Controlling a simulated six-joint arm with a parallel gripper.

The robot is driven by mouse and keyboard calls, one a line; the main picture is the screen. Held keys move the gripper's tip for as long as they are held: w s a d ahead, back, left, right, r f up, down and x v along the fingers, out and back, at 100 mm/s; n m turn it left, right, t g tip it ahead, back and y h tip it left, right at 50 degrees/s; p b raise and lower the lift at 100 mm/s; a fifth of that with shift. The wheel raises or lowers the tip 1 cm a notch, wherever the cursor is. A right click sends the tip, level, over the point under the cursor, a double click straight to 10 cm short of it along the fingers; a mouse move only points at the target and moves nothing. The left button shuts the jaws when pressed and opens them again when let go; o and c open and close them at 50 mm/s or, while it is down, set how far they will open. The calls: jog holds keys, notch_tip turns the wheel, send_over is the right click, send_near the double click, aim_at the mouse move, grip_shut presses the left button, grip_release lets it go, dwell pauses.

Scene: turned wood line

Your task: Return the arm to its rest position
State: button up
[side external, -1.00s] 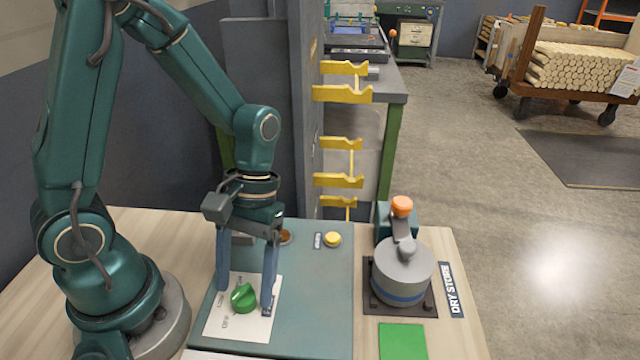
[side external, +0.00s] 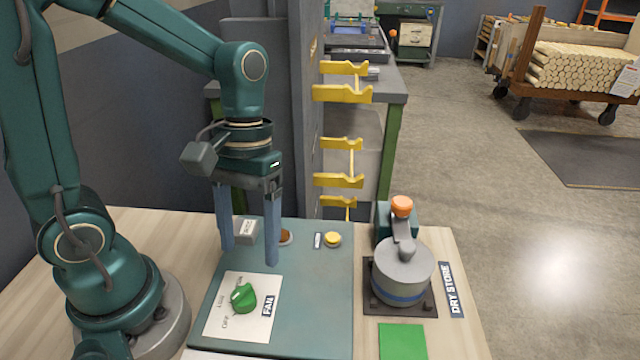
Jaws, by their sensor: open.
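My gripper (side external: 250,255) is open and empty, its two blue fingers pointing down above the teal panel (side external: 318,310). The green knob (side external: 243,297) sits on a white plate (side external: 217,321) with a FAN label, below and in front of the fingertips and clear of them. My arm is bent, with its elbow beyond the top of the picture.
A grey lidded pot (side external: 402,275) with an orange-topped lever stands at right. Yellow brackets (side external: 342,94) project behind the panel.

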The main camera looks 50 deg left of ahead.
notch_tip(320, 180, up, 7)
jog(key=s+a+m+t+y, duration=0.1)
jog(key=m+t, duration=0.4)
jog(key=t, duration=0.2)
jog(key=shift+a+f+t+y, duration=0.2)
jog(key=shift+a+t+y, duration=0.1)
jog(key=shift+t+y, duration=0.1)
jog(key=shift+s, duration=0.1)
